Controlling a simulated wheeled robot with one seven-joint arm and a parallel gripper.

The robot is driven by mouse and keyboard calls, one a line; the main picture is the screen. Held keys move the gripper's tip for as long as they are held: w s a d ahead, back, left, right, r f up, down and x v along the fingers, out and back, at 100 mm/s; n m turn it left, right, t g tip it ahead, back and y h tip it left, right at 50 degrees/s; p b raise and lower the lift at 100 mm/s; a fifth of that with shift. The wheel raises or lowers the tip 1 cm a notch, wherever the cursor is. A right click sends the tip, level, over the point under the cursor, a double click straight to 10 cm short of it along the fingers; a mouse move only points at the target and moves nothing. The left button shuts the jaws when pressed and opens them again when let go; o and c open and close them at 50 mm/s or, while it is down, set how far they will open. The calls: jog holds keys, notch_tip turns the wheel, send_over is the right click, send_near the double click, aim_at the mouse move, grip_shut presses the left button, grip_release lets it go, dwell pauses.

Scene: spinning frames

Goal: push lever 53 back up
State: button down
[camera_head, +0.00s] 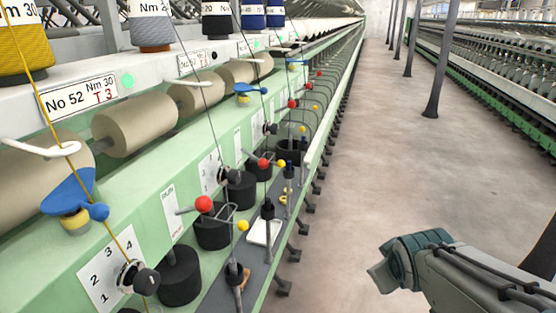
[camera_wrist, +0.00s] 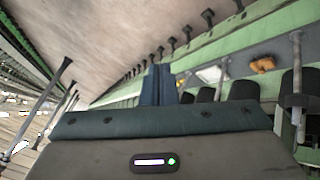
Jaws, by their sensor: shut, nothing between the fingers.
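A row of spinning stations runs along the left in the head view. The nearest sign (camera_head: 80,97) reads No 52, Nm 30, T 3. A farther small sign (camera_head: 190,62) is too small to read. White levers stick out by the tan rollers, the nearest (camera_head: 44,149) under the No 52 sign and another (camera_head: 187,83) farther along. Red-knobbed levers (camera_head: 203,204) (camera_head: 263,163) stand lower down. I cannot tell which lever is 53. My gripper (camera_wrist: 158,85) is shut and empty in the wrist view, apart from any lever. My arm is at lower right in the head view, over the aisle.
Blue-knobbed parts (camera_head: 70,200), black cylinders (camera_head: 180,275) and taut threads crowd the machine front. A grey ledge holds a white tray (camera_head: 264,232). An orange-brown item (camera_wrist: 262,65) lies on the ledge in the wrist view. The concrete aisle (camera_head: 400,150) is clear beyond my arm.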

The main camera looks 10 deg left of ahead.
jog(key=w+a+r+n+t+y+p, duration=0.1)
jog(key=w+a+r+n+t+y, duration=0.15)
jog(key=w+a+n, duration=0.2)
jog(key=w+a+r+n+t+y+p, duration=0.1)
jog(key=w+a+r+n+y, duration=0.15)
jog(key=a+n, duration=0.3)
jog(key=n+y+p, duration=0.2)
jog(key=n+y, duration=0.5)
jog(key=n, duration=0.3)
send_near(254, 157)
notch_tip(254, 157, down, 2)
jog(key=s+d, duration=0.2)
jog(key=d, duration=0.1)
jog(key=shift+s+a+n+y, duration=0.3)
jog(key=shift+s+a+n, duration=0.1)
jog(key=shift+a+n, duration=0.15)
jog(key=shift+w+a, duration=0.1)
jog(key=p+x, duration=0.1)
jog(key=x, duration=0.8)
jog(key=shift+w+a, duration=0.25)
jog(key=shift+w, duration=0.05)
jog(key=shift+f, duration=0.1)
